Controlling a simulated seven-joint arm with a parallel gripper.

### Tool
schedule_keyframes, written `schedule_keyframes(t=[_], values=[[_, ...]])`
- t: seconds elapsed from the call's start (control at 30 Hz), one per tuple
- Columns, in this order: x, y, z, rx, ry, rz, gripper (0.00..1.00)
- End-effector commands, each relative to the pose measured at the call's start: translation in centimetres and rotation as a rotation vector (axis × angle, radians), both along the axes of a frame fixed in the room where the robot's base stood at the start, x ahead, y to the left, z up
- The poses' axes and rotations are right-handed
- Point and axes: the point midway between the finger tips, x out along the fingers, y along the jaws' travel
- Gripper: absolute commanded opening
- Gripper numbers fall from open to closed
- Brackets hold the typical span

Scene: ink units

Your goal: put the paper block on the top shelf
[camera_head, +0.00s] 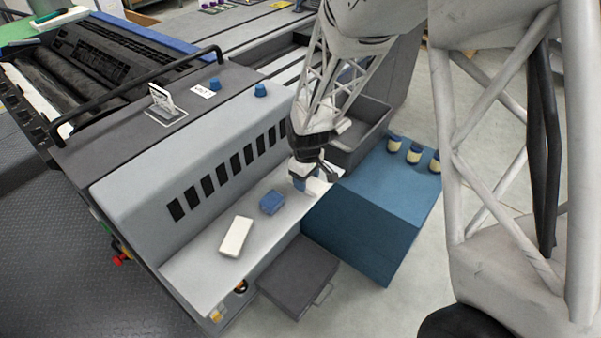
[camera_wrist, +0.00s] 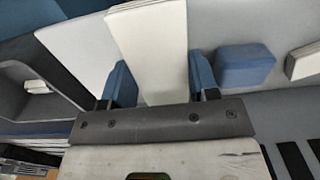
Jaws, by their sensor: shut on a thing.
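My gripper (camera_head: 307,182) is over the far end of the pale ledge (camera_head: 200,272). In the wrist view my gripper (camera_wrist: 160,84) has its two blue fingers on either side of a white paper block (camera_wrist: 151,40), shut on it. In the head view the held block (camera_head: 318,187) shows partly beside the fingers; whether it touches the ledge I cannot tell. Another white block (camera_head: 236,236) lies on the near part of the ledge. I cannot make out for sure which surface is the top shelf.
A blue block (camera_head: 272,202) lies on the ledge between my gripper and the near white block. A blue cabinet (camera_head: 370,215) stands right of the ledge, with several small cups (camera_head: 394,144) on top. A dark grey bin (camera_head: 372,128) stands behind it. A slotted machine wall borders the ledge.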

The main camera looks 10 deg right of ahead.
Motion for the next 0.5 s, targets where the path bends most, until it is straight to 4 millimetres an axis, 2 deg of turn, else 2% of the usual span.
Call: schedule_keyframes(t=[0.3,0.5], values=[[4.6,0.6,-0.4,0.0,-0.001,0.0,0.29],[6.1,0.9,-0.6,0.0,0.0,0.0,0.29]])
